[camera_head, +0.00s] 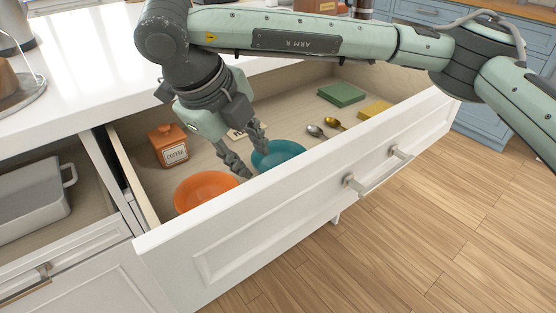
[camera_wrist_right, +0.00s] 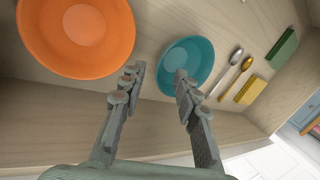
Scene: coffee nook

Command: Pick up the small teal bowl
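The small teal bowl (camera_head: 285,152) sits in the open drawer, near its front wall. In the right wrist view the teal bowl (camera_wrist_right: 203,57) is upright and looks empty. My right gripper (camera_head: 256,163) is inside the drawer at the bowl's left side. In the wrist view its fingers (camera_wrist_right: 160,70) are spread apart with nothing held. I cannot tell whether either finger touches the bowl. My left gripper is not in view.
The orange bowl (camera_head: 203,190) is left of the gripper, with a coffee box (camera_head: 168,146) behind it. Two spoons (camera_head: 325,127), a green block (camera_head: 341,94) and a yellow block (camera_head: 374,108) lie to the right. The drawer's front wall (camera_head: 300,195) is close to both bowls.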

